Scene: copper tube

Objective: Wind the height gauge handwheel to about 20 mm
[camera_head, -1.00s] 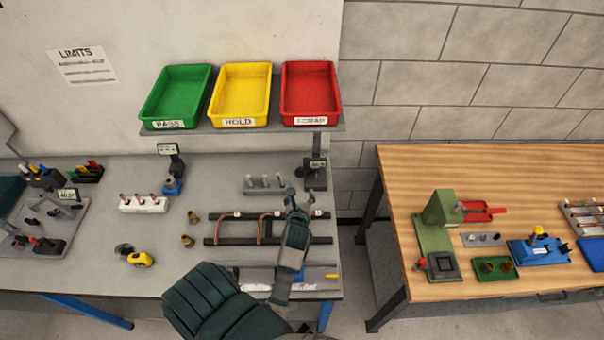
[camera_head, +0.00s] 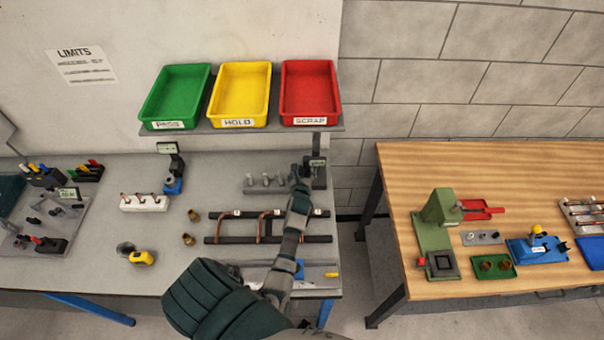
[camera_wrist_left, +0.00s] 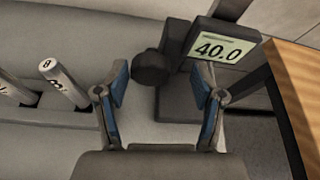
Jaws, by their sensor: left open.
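The height gauge (camera_head: 318,172) stands at the back right of the left bench, under the red bin. In the left wrist view its display (camera_wrist_left: 221,50) reads 40.0. The dark round handwheel (camera_wrist_left: 152,67) sticks out at the display's left. My left gripper (camera_head: 300,172) is at the gauge, partly covering it in the head view. In the left wrist view the blue-padded jaws (camera_wrist_left: 160,88) are open. The handwheel lies ahead between them, nearer the left jaw; I cannot tell whether they touch it. My right gripper is not in view.
A grey block with upright pins (camera_head: 265,184) stands just left of the gauge. A dark rack with copper tubes (camera_head: 225,239) lies nearer. The red bin (camera_head: 310,90) sits on the shelf above. A wooden table (camera_head: 480,165) stands right, across a gap.

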